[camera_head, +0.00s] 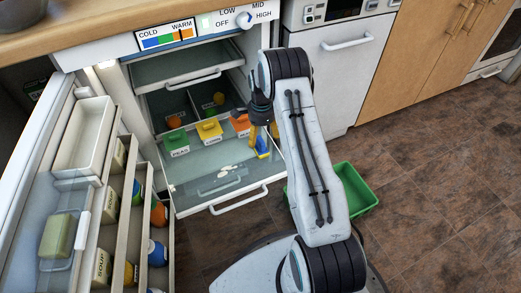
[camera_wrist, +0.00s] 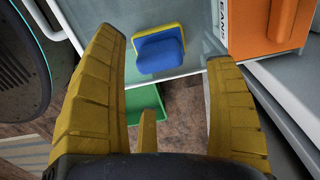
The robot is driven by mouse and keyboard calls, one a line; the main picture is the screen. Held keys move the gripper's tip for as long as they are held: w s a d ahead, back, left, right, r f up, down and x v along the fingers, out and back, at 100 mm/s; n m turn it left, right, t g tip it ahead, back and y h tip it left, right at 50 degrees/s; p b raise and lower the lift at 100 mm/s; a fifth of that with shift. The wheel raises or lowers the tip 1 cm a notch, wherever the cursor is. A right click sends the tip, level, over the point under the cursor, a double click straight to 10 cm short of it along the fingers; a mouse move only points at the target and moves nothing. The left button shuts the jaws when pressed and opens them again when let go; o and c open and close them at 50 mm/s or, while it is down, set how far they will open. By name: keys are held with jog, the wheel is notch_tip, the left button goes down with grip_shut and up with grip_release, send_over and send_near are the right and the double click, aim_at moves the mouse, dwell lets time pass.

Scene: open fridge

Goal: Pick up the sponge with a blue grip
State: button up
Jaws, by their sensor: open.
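The sponge with a blue grip (camera_head: 262,147) has a yellow base and lies in the open fridge drawer (camera_head: 198,191), toward its right side. In the wrist view the sponge (camera_wrist: 160,50) shows its blue grip, with a yellow edge along the top and left. My gripper (camera_head: 263,134) is above the drawer, close to the sponge. In the wrist view the yellow fingers of my gripper (camera_wrist: 166,62) are spread wide, with the sponge showing between and beyond their tips. The fingers look apart from it and hold nothing.
Yellow (camera_head: 209,130), green (camera_head: 176,143) and orange (camera_head: 240,124) labelled boxes stand at the back of the drawer. The orange box (camera_wrist: 270,25) is close to the right finger. A green bin (camera_head: 352,190) is on the floor. The open door (camera_head: 72,180) with bottles is left.

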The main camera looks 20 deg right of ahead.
jog(key=shift+a+f+b, duration=0.15)
jog(key=shift+f+b, duration=1.3)
jog(key=shift+f, duration=1.7)
jog(key=shift+r, duration=0.1)
jog(key=shift+c, duration=0.4)
grip_shut()
